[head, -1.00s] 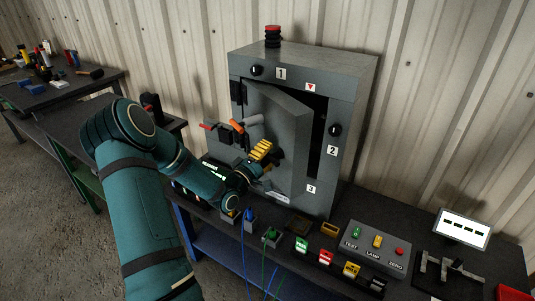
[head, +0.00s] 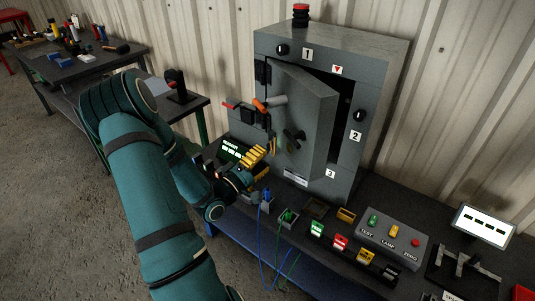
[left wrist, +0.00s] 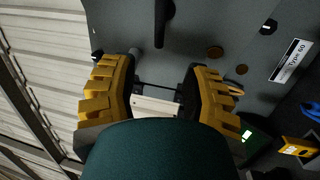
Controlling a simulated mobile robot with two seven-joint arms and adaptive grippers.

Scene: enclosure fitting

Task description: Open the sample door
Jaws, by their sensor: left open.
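The grey cabinet (head: 385,75) stands on the bench with its door (head: 305,105) ajar. The door is hinged on the left, and a dark gap shows along its right edge. A dark handle (head: 293,138) sits on the door face. My left gripper (head: 262,152) has yellow fingers and is open and empty, in front of the door's lower left and apart from the handle. In the left wrist view its fingers (left wrist: 160,85) are spread before a grey panel, with a black bar (left wrist: 162,22) beyond them. My right gripper is not in view.
Orange, grey and red-tipped handles (head: 262,104) stick out left of the door. Small coloured blocks and a button box (head: 392,240) line the bench front. A lit display (head: 484,226) stands at right. A second bench (head: 75,70) is at left.

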